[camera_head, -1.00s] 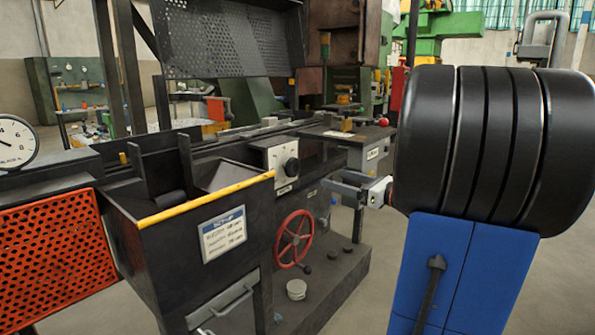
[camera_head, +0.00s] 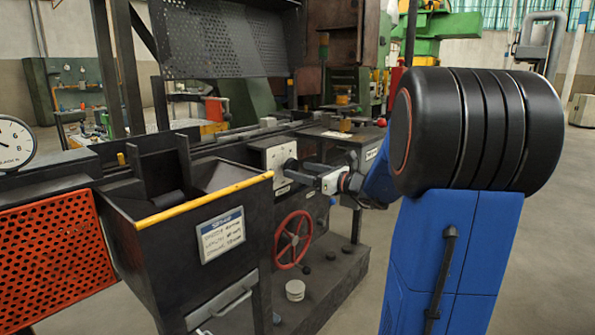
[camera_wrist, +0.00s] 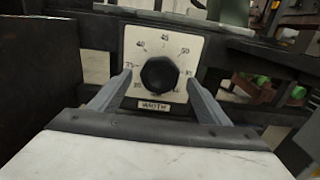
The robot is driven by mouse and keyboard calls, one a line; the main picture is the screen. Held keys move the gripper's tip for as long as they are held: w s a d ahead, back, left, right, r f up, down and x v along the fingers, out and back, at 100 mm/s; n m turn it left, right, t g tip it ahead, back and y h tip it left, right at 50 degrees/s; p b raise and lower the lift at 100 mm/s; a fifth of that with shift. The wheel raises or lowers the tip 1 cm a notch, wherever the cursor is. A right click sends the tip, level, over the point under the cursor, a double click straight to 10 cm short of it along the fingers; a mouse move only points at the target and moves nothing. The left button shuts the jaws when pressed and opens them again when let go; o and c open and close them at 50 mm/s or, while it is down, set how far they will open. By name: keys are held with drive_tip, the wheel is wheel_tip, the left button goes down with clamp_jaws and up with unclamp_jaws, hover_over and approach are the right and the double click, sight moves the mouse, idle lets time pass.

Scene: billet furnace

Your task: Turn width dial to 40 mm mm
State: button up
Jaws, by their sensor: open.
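The width dial (camera_wrist: 159,74) is a round black knob on a white square plate (camera_wrist: 178,40). A WIDTH label sits under it in the wrist view. Numbers ring the knob, with 40 at upper left, 45 at top and 50 at upper right. I cannot make out where the knob points. My gripper (camera_wrist: 160,84) is open, with one finger on each side of the knob and no clear contact. In the head view, my gripper (camera_head: 303,170) reaches from the right to the plate (camera_head: 281,153), and its fingers partly cover the dial.
A red handwheel (camera_head: 293,240) is below the dial. A dark hopper with a yellow edge bar (camera_head: 205,200) stands to the left, near an orange mesh guard (camera_head: 55,255). A dark ledge (camera_head: 345,138) lies right of the plate.

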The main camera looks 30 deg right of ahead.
drive_tip(key=shift+x, duration=1.1)
drive_tip(key=shift+c, duration=0.6)
drive_tip(key=c, duration=0.9)
drive_tip(key=shift+c, duration=0.2)
